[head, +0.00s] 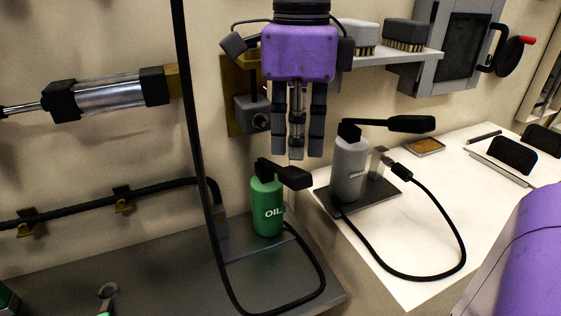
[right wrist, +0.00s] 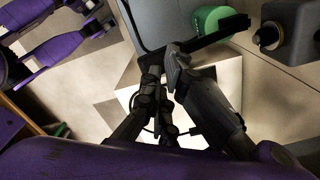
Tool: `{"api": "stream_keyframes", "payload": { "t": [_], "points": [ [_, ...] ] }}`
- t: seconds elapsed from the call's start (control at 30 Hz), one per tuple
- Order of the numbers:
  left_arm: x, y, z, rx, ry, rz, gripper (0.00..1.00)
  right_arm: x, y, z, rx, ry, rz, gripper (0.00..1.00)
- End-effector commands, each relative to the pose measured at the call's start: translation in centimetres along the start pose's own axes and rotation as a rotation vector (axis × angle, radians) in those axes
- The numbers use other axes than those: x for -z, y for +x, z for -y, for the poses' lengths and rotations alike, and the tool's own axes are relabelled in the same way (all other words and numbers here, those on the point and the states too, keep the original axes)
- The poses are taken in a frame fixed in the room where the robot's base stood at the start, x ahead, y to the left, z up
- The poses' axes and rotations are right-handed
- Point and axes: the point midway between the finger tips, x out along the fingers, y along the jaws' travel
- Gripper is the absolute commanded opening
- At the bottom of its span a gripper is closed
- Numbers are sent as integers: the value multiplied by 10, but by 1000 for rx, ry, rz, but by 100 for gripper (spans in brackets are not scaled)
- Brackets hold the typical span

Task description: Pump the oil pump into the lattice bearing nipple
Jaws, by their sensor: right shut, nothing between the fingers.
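A green bottle pump marked OIL (head: 268,207) stands upright on the grey bench, with a black lever on top. Its green top also shows in the right wrist view (right wrist: 208,17). A grey pump (head: 349,168) with a longer black lever stands on a dark plate to its right. My right gripper (head: 305,155) points down, shut and empty, above and between the two pumps, apart from both. Behind it, a grey block with a round fitting (head: 259,122) sits on a brass wall plate; I cannot tell whether this is the lattice bearing nipple. My left gripper is not in view.
A black hose (head: 465,255) loops from the grey pump over the white counter (head: 400,290). Another black hose (head: 322,285) loops by the green pump. A wall shelf (head: 395,62) holds brushes. A cylinder (head: 108,93) hangs at the left. The counter's front is mostly clear.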

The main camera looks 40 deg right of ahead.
Motion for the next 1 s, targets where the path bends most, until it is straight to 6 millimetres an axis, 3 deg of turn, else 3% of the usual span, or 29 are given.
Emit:
{"api": "stream_keyframes", "payload": {
  "t": [0.6, 1.0],
  "points": [
    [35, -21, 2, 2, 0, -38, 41, 0, -62, 0, 2, 0, 1, 0],
    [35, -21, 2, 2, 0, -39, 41, 0, -62, 0, 0, -1, 0, 0]
  ]
}}
